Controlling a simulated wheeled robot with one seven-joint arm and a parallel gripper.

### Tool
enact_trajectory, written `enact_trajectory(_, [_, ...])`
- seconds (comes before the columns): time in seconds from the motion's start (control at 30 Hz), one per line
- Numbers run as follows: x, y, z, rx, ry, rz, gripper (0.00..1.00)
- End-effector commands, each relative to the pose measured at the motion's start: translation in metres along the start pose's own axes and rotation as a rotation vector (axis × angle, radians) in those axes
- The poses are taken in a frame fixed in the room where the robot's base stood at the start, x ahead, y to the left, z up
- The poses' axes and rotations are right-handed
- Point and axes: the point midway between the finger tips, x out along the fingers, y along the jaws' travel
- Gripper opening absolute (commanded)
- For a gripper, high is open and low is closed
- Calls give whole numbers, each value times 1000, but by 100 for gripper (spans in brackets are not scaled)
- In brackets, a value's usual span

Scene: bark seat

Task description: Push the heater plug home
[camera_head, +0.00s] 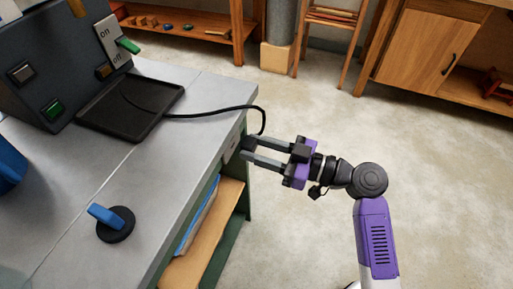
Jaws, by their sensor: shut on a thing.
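The heater plug (249,143) is a small black block at the right edge of the grey bench. A black cable (215,112) runs from it across the bench top to the black tray. My gripper (250,151) comes in from the right, its two grey fingers shut on the plug. A pale socket plate (231,151) sits on the bench's side face, just left of the fingertips. The plug's front is partly hidden by the fingers, and I cannot tell how far it sits in the socket.
A dark control box (60,60) with switches and a green lever stands at the back left, by the black tray (150,112). A black knob with a blue handle (113,222) is on the near bench. Shelves hold items below the bench. The floor at right is clear.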

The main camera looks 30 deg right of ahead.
Motion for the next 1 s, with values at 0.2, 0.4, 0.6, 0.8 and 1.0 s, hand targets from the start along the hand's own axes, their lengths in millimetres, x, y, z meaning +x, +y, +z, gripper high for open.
enact_trajectory(0.2, [0,0,-1,-1,0,0,0])
enact_trajectory(0.4, [2,0,0,-1,1,0,0])
enact_trajectory(0.6, [4,0,0,-1,1,-1,0])
enact_trajectory(0.8, [7,0,0,-1,1,-1,0])
enact_trajectory(1.0, [10,0,0,-1,1,-1,0])
